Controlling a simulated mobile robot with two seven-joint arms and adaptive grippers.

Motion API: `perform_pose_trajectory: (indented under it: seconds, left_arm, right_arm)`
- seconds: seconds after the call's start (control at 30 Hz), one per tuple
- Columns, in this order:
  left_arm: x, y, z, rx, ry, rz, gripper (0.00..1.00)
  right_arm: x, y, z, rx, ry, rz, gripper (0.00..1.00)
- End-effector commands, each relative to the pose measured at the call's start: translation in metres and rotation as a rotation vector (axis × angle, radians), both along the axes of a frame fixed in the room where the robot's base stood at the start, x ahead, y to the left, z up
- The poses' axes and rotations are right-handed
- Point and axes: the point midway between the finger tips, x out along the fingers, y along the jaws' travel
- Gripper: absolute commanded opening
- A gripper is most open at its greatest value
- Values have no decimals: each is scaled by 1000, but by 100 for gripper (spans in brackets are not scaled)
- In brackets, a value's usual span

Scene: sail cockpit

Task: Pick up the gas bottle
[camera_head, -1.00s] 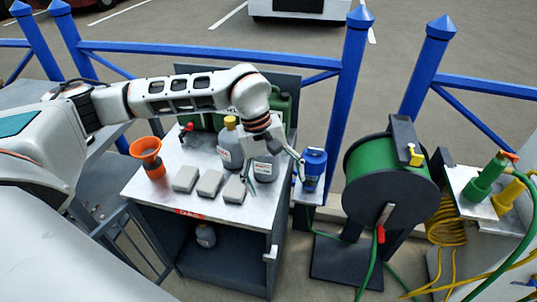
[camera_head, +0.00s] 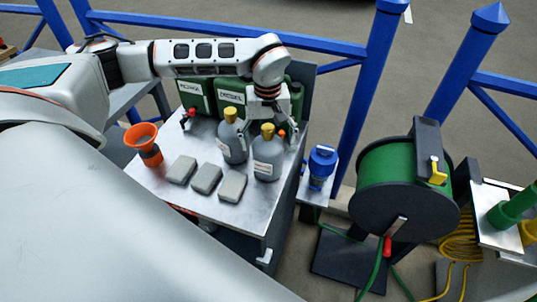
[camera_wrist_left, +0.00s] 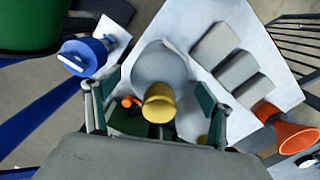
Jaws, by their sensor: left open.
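Two grey bottles with yellow caps stand upright on the metal bench top, a left one (camera_head: 233,146) and a right one (camera_head: 268,165). A small blue canister (camera_head: 321,165) stands on a low side shelf to their right; it also shows in the left wrist view (camera_wrist_left: 84,56). No readable label tells me which is the gas bottle, though the blue canister looks most like one. In the left wrist view that bottle's cap (camera_wrist_left: 158,103) lies between the spread fingers. My right gripper is out of view.
Green canisters (camera_head: 231,93) stand behind the bottles, close to my gripper. Three grey blocks (camera_head: 206,179) and an orange funnel (camera_head: 142,137) are on the bench. A green hose reel (camera_head: 400,180) stands to the right. Blue railings run behind.

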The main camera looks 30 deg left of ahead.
Motion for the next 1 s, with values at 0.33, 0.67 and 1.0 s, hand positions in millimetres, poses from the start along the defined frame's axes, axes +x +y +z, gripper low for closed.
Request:
perform_pose_trajectory:
  seconds: [0.33, 0.67, 1.0]
  left_arm:
    - [-1, -1, -33, 0, 0, 1, 82]
    - [-1, -1, -33, 0, 0, 1, 43]
    - [0, -1, -31, -1, -2, 1, 14]
  right_arm:
    - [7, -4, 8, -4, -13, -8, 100]
    - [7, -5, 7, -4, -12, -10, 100]
    - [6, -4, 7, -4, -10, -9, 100]
